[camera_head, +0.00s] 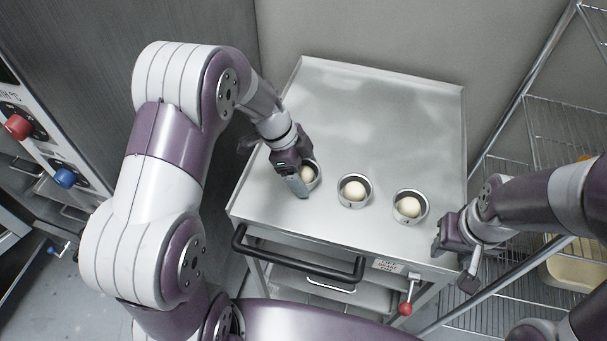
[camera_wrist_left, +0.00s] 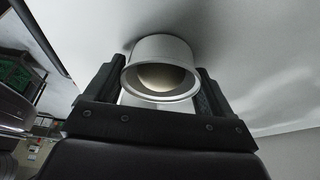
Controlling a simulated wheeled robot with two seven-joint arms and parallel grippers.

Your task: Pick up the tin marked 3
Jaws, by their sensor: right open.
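Three small round metal tins, each with a pale dough ball, stand in a row on the steel trolley top: a left tin (camera_head: 316,182), a middle tin (camera_head: 342,198) and a right tin (camera_head: 397,216). No number can be read on any of them. My left gripper (camera_head: 302,180) is at the left tin, partly covering it. In the left wrist view, the left tin (camera_wrist_left: 161,52) sits between the fingers of my left gripper (camera_wrist_left: 160,85), with no clear gap at either side. My right gripper (camera_head: 456,258) is open and empty at the trolley's right front corner.
The steel trolley (camera_head: 370,100) has a clear top behind the tins. A black handle (camera_head: 295,262) and a red-knobbed lever (camera_head: 407,301) are at its front. A wire rack (camera_head: 560,150) stands at right. A panel with red and blue knobs (camera_head: 40,140) is at left.

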